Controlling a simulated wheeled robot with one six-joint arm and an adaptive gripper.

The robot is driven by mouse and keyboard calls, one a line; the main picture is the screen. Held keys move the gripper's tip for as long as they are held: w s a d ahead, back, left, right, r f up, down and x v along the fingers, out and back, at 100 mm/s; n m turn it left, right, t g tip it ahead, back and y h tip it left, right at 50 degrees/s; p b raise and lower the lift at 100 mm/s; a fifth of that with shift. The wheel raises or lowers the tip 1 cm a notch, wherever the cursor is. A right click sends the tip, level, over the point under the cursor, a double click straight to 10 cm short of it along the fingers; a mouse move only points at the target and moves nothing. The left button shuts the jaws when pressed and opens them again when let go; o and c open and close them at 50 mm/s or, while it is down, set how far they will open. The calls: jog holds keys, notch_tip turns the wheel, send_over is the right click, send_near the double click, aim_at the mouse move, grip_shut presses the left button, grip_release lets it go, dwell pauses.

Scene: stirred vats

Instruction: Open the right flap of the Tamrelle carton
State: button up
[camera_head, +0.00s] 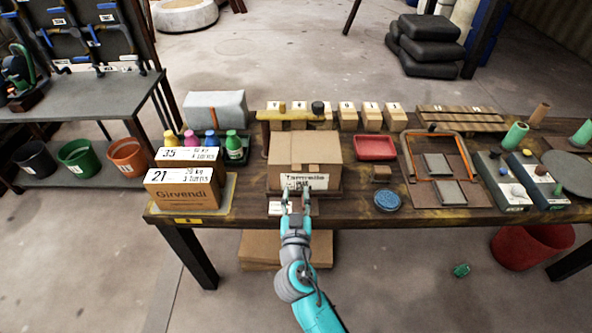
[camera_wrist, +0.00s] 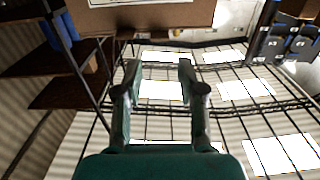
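The Tamrelle carton (camera_head: 304,147) is a brown box with a white label on its near face. It stands near the middle of the table, and its top looks covered, with no clear opening showing. I cannot make out its separate flaps well. My gripper (camera_head: 295,191) is in front of the carton's near face, low by the label, and partly covers that face. In the wrist view my gripper (camera_wrist: 158,68) has its two fingers apart with nothing between them. A brown cardboard face with a white label, probably the carton (camera_wrist: 160,16), crosses the top of that view, beyond the fingertips.
The Girvendi carton (camera_head: 183,192) stands left of the Tamrelle carton. A red tray (camera_head: 376,148), a small brown block (camera_head: 382,173) and a blue round dish (camera_head: 387,200) lie to its right. A wooden rail (camera_head: 297,114) and several small boxes stand behind it.

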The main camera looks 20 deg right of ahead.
jog(key=x, duration=0.9)
jog(key=shift+w, duration=0.1)
grip_shut()
